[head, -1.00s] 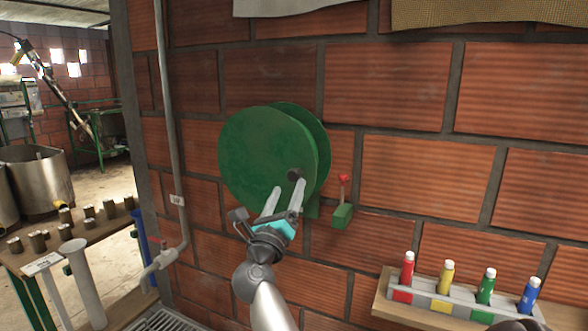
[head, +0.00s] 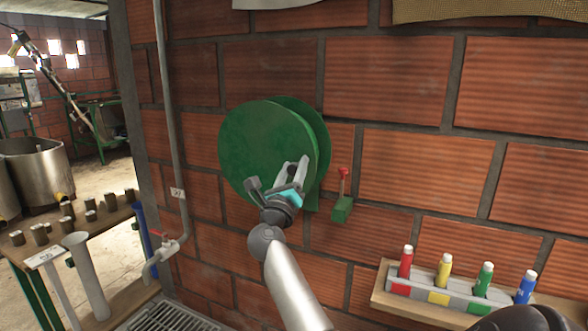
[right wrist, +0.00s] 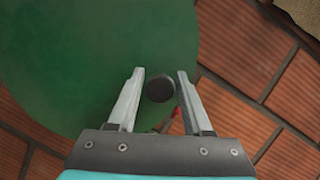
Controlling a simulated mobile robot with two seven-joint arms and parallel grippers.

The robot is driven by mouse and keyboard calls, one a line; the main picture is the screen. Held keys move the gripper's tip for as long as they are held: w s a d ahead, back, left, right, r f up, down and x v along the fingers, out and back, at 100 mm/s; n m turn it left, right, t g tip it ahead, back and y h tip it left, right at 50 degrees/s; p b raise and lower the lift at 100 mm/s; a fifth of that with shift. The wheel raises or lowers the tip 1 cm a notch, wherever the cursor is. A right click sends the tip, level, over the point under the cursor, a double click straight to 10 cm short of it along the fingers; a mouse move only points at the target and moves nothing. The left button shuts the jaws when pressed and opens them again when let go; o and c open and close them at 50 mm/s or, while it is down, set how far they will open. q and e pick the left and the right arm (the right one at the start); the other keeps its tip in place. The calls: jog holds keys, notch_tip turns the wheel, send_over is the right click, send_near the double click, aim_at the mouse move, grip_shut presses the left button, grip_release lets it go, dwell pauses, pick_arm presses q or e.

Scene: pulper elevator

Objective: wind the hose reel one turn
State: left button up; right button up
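The hose reel (head: 250,145) is a green drum with two round discs on the brick wall, in the middle left of the head view. In the right wrist view its green disc (right wrist: 70,60) fills the upper left. A dark round knob (right wrist: 160,88) sits between the two fingers there, with a gap to the left finger and little or none to the right; contact is unclear. My right gripper (head: 293,164) is open in front of the disc's lower right part, also in the right wrist view (right wrist: 160,74). The knob is mostly hidden in the head view. My left gripper is not in view.
A red-handled lever on a green box (head: 342,208) is on the wall right of the reel. A shelf (head: 380,300) with several coloured bottles is at lower right. A grey pipe (head: 172,110) with a valve runs down the wall at left, beside a table with metal cups.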

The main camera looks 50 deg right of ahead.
grip_shut()
dwell(1.0)
